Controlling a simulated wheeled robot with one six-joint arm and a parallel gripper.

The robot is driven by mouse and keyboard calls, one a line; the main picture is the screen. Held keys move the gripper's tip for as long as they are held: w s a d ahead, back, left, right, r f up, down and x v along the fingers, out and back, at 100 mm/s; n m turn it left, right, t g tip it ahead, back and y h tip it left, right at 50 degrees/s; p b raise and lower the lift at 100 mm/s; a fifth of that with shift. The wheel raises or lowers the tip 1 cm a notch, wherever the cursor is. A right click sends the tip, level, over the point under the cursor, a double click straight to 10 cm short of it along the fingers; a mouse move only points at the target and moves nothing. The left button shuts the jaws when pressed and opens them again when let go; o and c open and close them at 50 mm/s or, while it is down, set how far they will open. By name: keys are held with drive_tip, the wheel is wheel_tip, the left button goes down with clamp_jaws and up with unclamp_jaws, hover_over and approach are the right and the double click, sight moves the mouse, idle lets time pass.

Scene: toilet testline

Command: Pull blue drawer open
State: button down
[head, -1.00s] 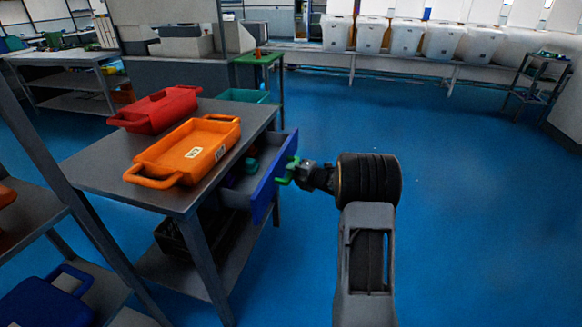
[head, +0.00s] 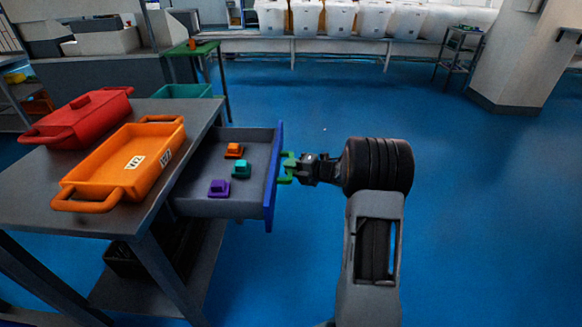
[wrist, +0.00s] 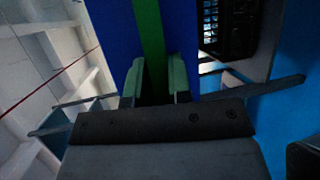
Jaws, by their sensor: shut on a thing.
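The drawer with a blue front (head: 273,178) stands well out of the grey table (head: 150,215). Its grey inside shows an orange block (head: 234,150), a teal block (head: 241,169) and a purple block (head: 219,188). My gripper (head: 290,168) is at the outer side of the blue front, shut on the green handle (head: 286,178). In the wrist view, my gripper (wrist: 160,80) has its two fingers on either side of the green strip, with the blue front (wrist: 112,35) behind.
An orange tray (head: 100,172) and a red lidded container (head: 80,122) sit on the table top. A dark crate (head: 125,262) is on the lower shelf. Blue floor (head: 480,220) is open to the right.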

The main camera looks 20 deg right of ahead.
drive_tip(key=shift+d+r, duration=0.1)
drive_tip(key=c, duration=1.1)
unclamp_jaws()
drive_tip(key=p+v, duration=0.2)
drive_tip(key=v, duration=1.1)
drive_tip(key=shift+s+d, duration=0.25)
drive_tip(key=shift+s, duration=0.05)
